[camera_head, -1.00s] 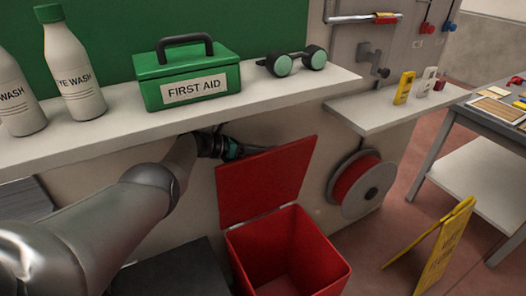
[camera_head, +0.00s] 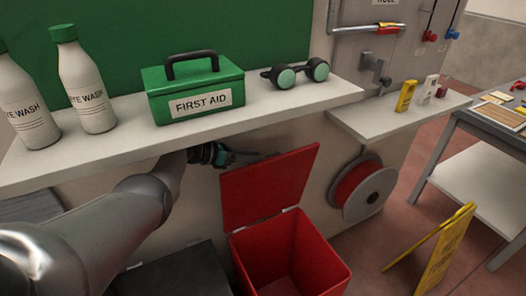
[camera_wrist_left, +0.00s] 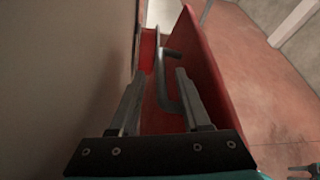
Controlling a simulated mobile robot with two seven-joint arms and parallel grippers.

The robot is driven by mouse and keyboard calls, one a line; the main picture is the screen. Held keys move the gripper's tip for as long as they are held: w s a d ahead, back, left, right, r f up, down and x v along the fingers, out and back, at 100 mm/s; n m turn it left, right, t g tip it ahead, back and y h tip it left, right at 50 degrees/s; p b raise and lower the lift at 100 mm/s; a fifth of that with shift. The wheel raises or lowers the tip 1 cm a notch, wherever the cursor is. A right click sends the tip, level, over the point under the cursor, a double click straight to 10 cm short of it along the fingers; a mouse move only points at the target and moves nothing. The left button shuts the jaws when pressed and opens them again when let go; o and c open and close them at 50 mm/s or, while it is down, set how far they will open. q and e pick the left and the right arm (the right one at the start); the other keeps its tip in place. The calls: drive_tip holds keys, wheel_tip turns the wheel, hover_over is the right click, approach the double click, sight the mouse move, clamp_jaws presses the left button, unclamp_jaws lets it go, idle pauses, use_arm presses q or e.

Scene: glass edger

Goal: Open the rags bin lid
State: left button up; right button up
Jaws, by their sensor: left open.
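The red rags bin (camera_head: 290,252) stands on the floor below the shelf, and its inside shows from above. Its red lid (camera_head: 268,187) stands raised on the hinge at the bin's back edge, leaning up toward the wall. My left gripper (camera_head: 250,157) is behind the lid's upper edge, under the shelf, partly hidden by the lid. In the left wrist view the open left gripper (camera_wrist_left: 160,85) has a grey bent bar (camera_wrist_left: 163,75) between its fingers, beside the red lid (camera_wrist_left: 190,60). Whether the fingers touch the bar I cannot tell.
The shelf (camera_head: 130,146) above my left arm carries eye wash bottles (camera_head: 93,95), a green first aid box (camera_head: 196,92) and goggles (camera_head: 297,74). A hose reel (camera_head: 365,188) is right of the lid, and a yellow floor sign (camera_head: 437,252) stands at the right.

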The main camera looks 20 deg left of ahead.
use_arm(q)
drive_tip(key=p+v, duration=0.3)
drive_tip(key=v, duration=0.5)
drive_tip(key=shift+f, duration=0.1)
